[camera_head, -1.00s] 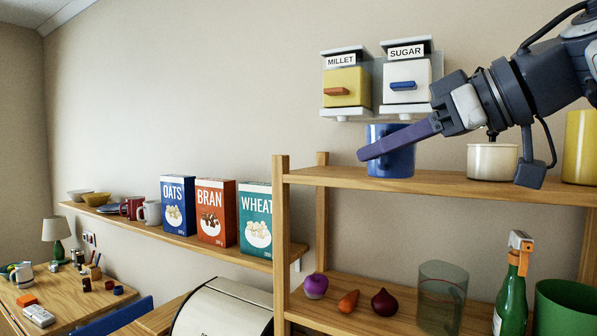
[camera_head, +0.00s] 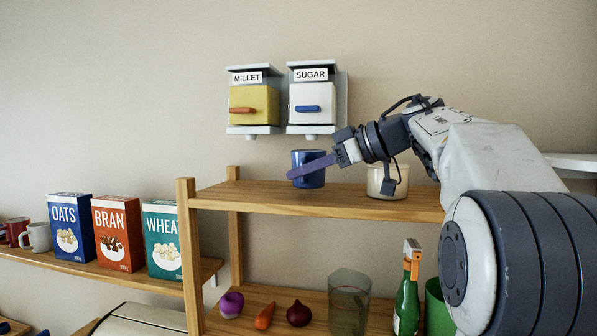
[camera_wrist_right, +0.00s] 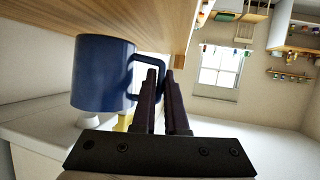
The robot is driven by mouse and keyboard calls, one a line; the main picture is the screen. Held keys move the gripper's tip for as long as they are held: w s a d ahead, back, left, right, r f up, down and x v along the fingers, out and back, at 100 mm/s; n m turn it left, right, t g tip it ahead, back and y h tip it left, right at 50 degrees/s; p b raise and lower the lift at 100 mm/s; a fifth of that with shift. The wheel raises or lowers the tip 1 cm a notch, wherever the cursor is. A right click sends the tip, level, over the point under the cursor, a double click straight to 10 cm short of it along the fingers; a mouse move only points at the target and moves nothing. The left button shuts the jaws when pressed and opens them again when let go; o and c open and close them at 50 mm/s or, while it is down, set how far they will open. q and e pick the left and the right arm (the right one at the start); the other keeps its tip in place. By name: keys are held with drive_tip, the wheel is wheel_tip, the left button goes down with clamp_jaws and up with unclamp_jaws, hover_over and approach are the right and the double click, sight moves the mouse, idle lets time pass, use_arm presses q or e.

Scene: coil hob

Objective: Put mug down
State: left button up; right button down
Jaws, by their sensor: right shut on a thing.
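The blue mug (camera_head: 309,180) is at the upper wooden shelf (camera_head: 250,196), below the SUGAR dispenser. My right gripper (camera_head: 290,174) reaches in from the right, its purple fingers crossing in front of the mug. In the right wrist view the fingers (camera_wrist_right: 159,74) are close together at the handle of the mug (camera_wrist_right: 102,75), shut on it. That view is turned over, with the wooden shelf (camera_wrist_right: 150,18) at the top, close to one end of the mug. I cannot tell whether the mug's base touches the shelf. My left gripper is not in view.
A cream pot (camera_head: 386,183) stands right of the mug, under my right arm. The MILLET dispenser (camera_head: 253,106) and SUGAR dispenser (camera_head: 311,104) hang above. Shelf left of the mug is bare. A green bottle (camera_head: 406,300) and glass (camera_head: 349,302) stand on the lower shelf.

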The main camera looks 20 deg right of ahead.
sight(317, 179)
drive_tip(key=shift+w+d+r+p, duration=0.2)
drive_tip(key=shift+w+d+p, duration=0.25)
drive_tip(key=shift+w, duration=0.35)
drive_tip(key=shift+w+d+f, duration=0.1)
drive_tip(key=shift+d+f, duration=0.1)
drive_tip(key=shift+f, duration=0.75)
drive_tip(key=shift+f+b, duration=0.1)
drive_tip(key=shift+b, duration=0.2)
drive_tip(key=c, duration=0.9)
unclamp_jaws()
drive_tip(key=shift+c, duration=0.2)
